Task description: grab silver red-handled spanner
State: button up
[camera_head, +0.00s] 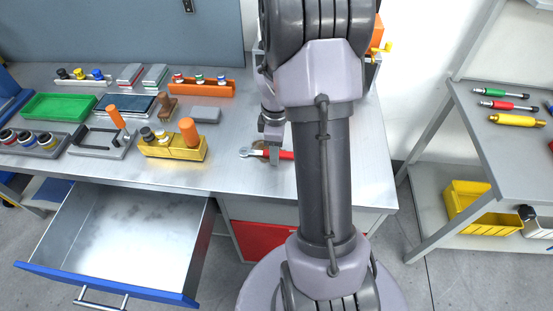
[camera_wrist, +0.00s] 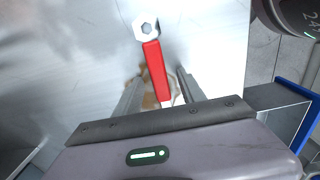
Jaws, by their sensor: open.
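The silver red-handled spanner lies on the metal workbench. In the wrist view its red handle (camera_wrist: 156,70) points in between my gripper's fingers, and its silver ring head (camera_wrist: 146,29) is beyond the fingertips. In the head view the spanner's silver head (camera_head: 247,151) is left of my gripper, and its red handle (camera_head: 286,155) shows to the right, partly hidden by my arm. My gripper (camera_head: 274,158) is open over the handle; its two fingers (camera_wrist: 158,76) show on either side of it. I cannot tell whether the fingers touch the handle.
A yellow block holder (camera_head: 172,149) with an orange-handled piece stands left of the spanner. An open drawer (camera_head: 120,235) juts out below the bench's front left. Several trays and tools fill the back left. A grey shelf (camera_head: 490,150) with screwdrivers stands at right.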

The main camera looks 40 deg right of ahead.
grip_shut()
jog(key=shift+r, duration=0.1)
